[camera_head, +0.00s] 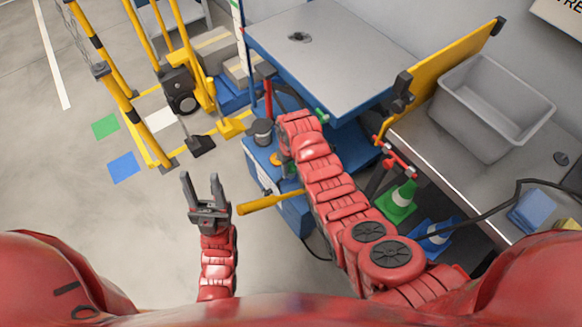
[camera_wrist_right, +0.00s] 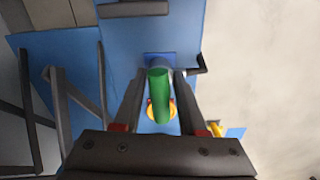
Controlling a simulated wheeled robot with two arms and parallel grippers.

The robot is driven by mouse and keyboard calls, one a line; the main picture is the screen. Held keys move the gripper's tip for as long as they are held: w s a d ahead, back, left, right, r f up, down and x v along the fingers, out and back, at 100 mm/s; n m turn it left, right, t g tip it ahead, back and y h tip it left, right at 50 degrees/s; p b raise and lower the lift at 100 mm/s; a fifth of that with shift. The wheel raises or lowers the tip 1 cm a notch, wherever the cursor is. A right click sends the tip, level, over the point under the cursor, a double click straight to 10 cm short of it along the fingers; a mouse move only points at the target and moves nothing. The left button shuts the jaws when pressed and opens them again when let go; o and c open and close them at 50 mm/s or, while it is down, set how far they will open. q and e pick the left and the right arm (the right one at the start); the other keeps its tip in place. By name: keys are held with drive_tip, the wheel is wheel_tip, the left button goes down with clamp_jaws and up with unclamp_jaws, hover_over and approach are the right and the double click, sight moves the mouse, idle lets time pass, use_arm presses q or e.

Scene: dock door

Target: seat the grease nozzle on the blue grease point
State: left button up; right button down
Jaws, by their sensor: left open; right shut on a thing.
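In the right wrist view my right gripper (camera_wrist_right: 158,82) is shut on a green cylinder (camera_wrist_right: 160,97), which looks like the grease nozzle. A darker blue square (camera_wrist_right: 160,58) lies just beyond the cylinder's far end on a blue surface; it may be the blue grease point. I cannot tell whether the cylinder touches it. A yellow-orange ring (camera_wrist_right: 151,112) shows behind the cylinder. In the head view my right arm reaches over the blue lift unit and hides the gripper's fingers. My left gripper (camera_head: 203,189) is open and empty over bare floor.
A grey-topped blue table (camera_head: 335,45) stands beyond my right arm. A yellow handle (camera_head: 262,203) sticks out left of that arm. A dark cup-like part (camera_head: 262,130) stands close to it. Yellow posts (camera_head: 130,110) rise at left. A grey bin (camera_head: 490,105) sits on the right bench.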

sight(291, 164)
drive_tip(key=c, duration=0.7)
unclamp_jaws()
drive_tip(key=shift+c, duration=0.2)
wheel_tip(291, 164, up, 5)
drive_tip(key=p, duration=0.3)
drive_tip(key=shift+f, duration=0.2)
drive_tip(key=shift+r+p, duration=2.1)
drive_tip(key=shift+r, duration=1.1)
